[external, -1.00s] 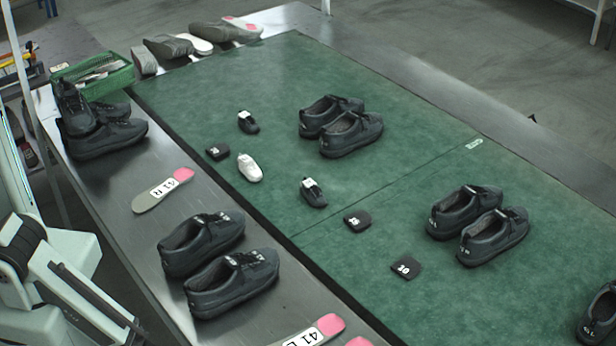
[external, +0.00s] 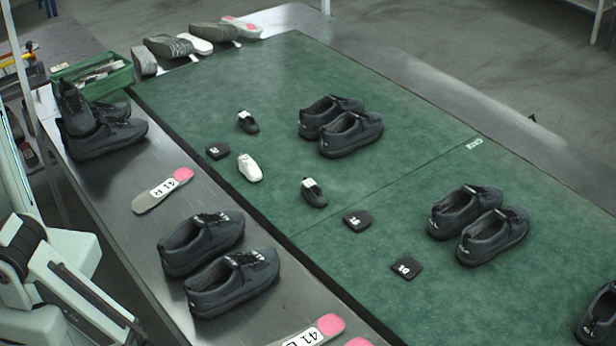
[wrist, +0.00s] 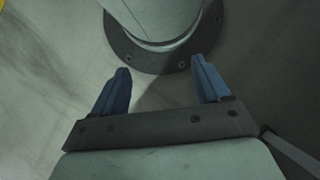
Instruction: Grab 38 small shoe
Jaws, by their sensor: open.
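Three small shoes lie on the green mat (external: 400,180) in the external view. A dark small shoe (external: 248,122) with a white label is at the far left. A white small shoe (external: 249,168) lies nearer. Another dark small shoe (external: 314,194) with a white label is right of it. Their label numbers are too small to read. My gripper (wrist: 159,88) shows in the wrist view, with two blue fingers apart and nothing between them. It hangs near my own base, away from the shoes. The external view does not show the gripper clearly.
Black square tags (external: 218,152), (external: 357,221), (external: 406,268) lie near the small shoes. Large shoe pairs (external: 351,134), (external: 480,225) stand on the mat. Another pair (external: 232,282) and an insole (external: 163,190) are on the metal edge. A green basket (external: 92,78) is at the back left.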

